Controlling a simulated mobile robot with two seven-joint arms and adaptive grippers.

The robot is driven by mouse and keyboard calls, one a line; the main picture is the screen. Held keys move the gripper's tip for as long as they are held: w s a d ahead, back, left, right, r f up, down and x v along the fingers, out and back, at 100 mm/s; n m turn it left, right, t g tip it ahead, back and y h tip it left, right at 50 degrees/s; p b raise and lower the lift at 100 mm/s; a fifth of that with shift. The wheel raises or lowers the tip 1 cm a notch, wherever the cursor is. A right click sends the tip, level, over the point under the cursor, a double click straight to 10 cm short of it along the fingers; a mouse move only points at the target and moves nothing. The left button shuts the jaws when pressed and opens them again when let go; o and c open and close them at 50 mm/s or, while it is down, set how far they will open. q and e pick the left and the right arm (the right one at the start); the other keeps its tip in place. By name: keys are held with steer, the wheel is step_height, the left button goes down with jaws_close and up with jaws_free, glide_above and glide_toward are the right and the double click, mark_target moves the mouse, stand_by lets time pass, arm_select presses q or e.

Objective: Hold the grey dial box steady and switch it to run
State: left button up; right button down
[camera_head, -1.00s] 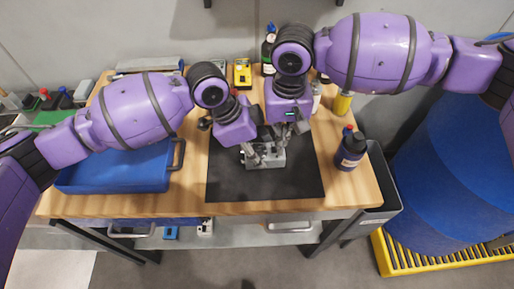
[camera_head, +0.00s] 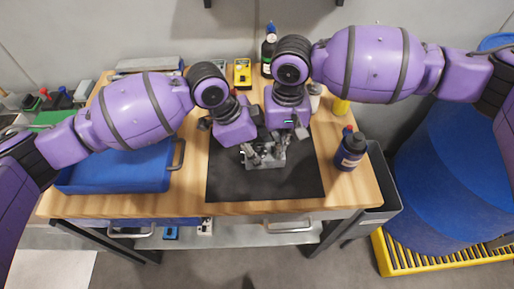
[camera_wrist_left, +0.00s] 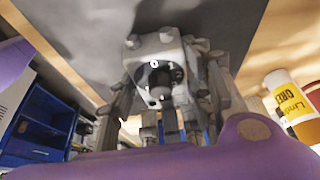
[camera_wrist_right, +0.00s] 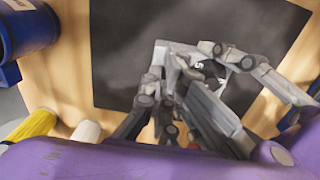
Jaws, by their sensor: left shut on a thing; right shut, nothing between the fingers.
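The grey dial box (camera_head: 270,161) stands on the black mat (camera_head: 228,182) on the workbench. My left gripper (camera_head: 252,156) is shut on the box from its left side. In the left wrist view the box (camera_wrist_left: 153,46) shows a dark round dial face with "0" and "1" marks and a knob (camera_wrist_left: 159,92). My right gripper (camera_head: 281,146) is shut and empty, close to the right side of the box. In the right wrist view the box (camera_wrist_right: 206,48) is partly hidden behind fingers. I cannot tell whether the right fingertips touch the knob or which mark it points to.
A blue tray (camera_head: 115,183) lies at the left of the bench. A dark blue bottle (camera_head: 350,150) stands right of the mat. A yellow device (camera_head: 242,73) and a dark bottle (camera_head: 268,50) stand at the back. The front of the mat is clear.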

arm_select(q)
steer(key=shift+r, duration=0.1)
arm_select(e)
steer(key=shift+r, duration=2.95)
arm_select(q)
steer(key=o, duration=1.6)
